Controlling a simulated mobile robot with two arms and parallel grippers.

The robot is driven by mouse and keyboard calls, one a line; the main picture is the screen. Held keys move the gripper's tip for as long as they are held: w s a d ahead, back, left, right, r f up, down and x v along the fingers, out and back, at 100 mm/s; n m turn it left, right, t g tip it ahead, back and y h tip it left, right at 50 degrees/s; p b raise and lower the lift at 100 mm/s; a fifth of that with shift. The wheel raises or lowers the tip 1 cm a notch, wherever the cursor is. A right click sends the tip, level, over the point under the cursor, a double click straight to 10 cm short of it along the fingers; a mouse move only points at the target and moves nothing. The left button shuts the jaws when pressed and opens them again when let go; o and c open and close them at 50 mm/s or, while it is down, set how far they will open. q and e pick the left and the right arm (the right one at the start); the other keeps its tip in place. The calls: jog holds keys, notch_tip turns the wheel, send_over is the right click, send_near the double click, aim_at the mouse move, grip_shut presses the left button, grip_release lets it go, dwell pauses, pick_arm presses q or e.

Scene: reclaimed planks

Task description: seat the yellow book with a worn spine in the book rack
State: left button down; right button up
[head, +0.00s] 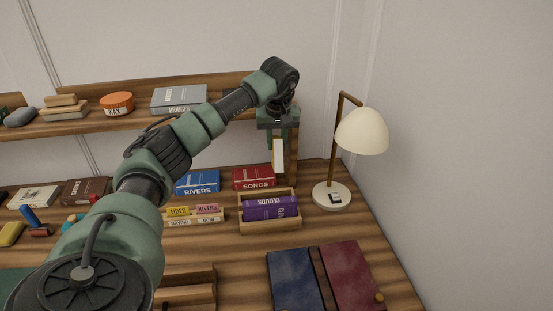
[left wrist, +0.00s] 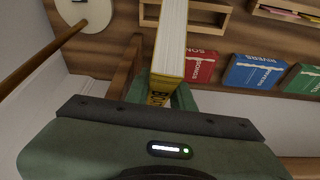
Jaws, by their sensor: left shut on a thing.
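The yellow book (head: 278,157) hangs upright from my left gripper (head: 277,122), which is shut on it above the back right of the desk. In the left wrist view the book (left wrist: 171,45) shows its white page edges and a strip of yellow cover by the fingers. Part of the rack (left wrist: 150,12) shows at the top of the left wrist view. My right gripper is not in view.
A red book (head: 254,176) and a blue book (head: 198,182) lie behind the rack. A cream lamp (head: 361,131) stands to the right. Blue and maroon books (head: 349,275) lie in front. A shelf (head: 75,128) runs behind.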

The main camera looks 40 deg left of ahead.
pick_arm(q)
notch_tip(320, 180, up, 2)
jog(key=shift+w+r, duration=0.1)
jog(key=shift+r, duration=0.1)
jog(key=s+d+b, duration=0.3)
jog(key=s+d, duration=0.9)
jog(key=d, duration=0.3)
jog(key=shift+s+d+b, duration=0.15)
jog(key=shift+s+b, duration=0.05)
jog(key=shift+b, duration=0.1)
jog(key=w+a+p, duration=0.1)
jog(key=w+a, duration=0.3)
jog(key=a, duration=0.1)
jog(key=w+a+p, duration=0.1)
jog(key=w+a, duration=0.3)
jog(key=a, duration=0.1)
jog(key=w+a+p, duration=0.2)
jog(key=w+a, duration=0.2)
jog(key=a, duration=0.1)
jog(key=shift+w+a+r, duration=0.1)
jog(key=shift+w+a, duration=0.15)
jog(key=shift+a, duration=0.1)
notch_tip(320, 180, down, 6)
jog(key=shift+s+d+f, duration=0.1)
jog(key=shift+d+f, duration=0.05)
jog(key=shift+f, duration=0.1)
notch_tip(320, 180, down, 4)
jog(key=shift+f+p, duration=0.2)
jog(key=shift+p, duration=0.6)
jog(key=shift+f, duration=0.2)
